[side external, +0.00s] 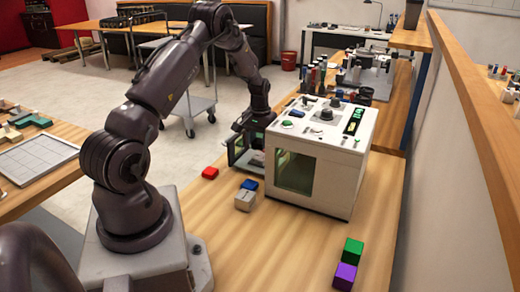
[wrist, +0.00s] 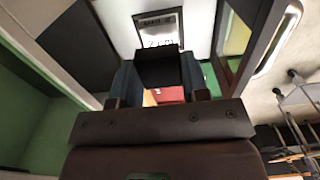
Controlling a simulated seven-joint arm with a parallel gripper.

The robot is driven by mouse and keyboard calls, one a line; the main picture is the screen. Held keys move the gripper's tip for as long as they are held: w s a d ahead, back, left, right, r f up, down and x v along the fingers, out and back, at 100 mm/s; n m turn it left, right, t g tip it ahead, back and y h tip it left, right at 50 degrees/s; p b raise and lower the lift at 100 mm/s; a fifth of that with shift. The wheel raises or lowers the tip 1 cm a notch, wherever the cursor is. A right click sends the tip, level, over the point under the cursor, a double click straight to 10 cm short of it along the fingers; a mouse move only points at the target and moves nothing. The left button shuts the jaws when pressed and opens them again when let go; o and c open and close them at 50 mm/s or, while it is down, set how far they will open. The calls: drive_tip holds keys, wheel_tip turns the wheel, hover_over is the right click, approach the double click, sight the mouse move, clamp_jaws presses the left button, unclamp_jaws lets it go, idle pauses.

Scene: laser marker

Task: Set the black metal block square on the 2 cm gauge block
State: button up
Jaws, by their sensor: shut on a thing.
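My gripper (side external: 246,138) reaches into the open left side of the white laser marker (side external: 318,150). In the wrist view my gripper (wrist: 160,82) is shut on the black metal block (wrist: 158,68), which sits between the two fingers. Just beyond the block is a bright silvery face with dark marks (wrist: 160,32); I cannot tell whether it is the 2 cm gauge block. A red patch (wrist: 172,95) shows below the held block. In the side view the held block is hidden, and its contact with anything below cannot be told.
On the table, left of the marker, lie a red block (side external: 210,173), a blue block (side external: 249,184) and a silver-grey block (side external: 245,201). Green (side external: 353,250) and purple (side external: 345,276) blocks stand at the front right. The marker's walls are close around my gripper; the front middle of the table is clear.

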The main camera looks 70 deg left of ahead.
sight(260, 156)
drive_tip(key=shift+w+a+f, duration=0.1)
drive_tip(key=shift+f, duration=0.8)
drive_tip(key=shift+w+a+f, duration=0.1)
drive_tip(key=shift+f, duration=0.8)
drive_tip(key=shift+f, duration=0.15)
drive_tip(key=o, duration=0.9)
drive_tip(key=shift+o, duration=0.2)
wheel_tip(260, 156, up, 12)
drive_tip(key=shift+r, duration=0.15)
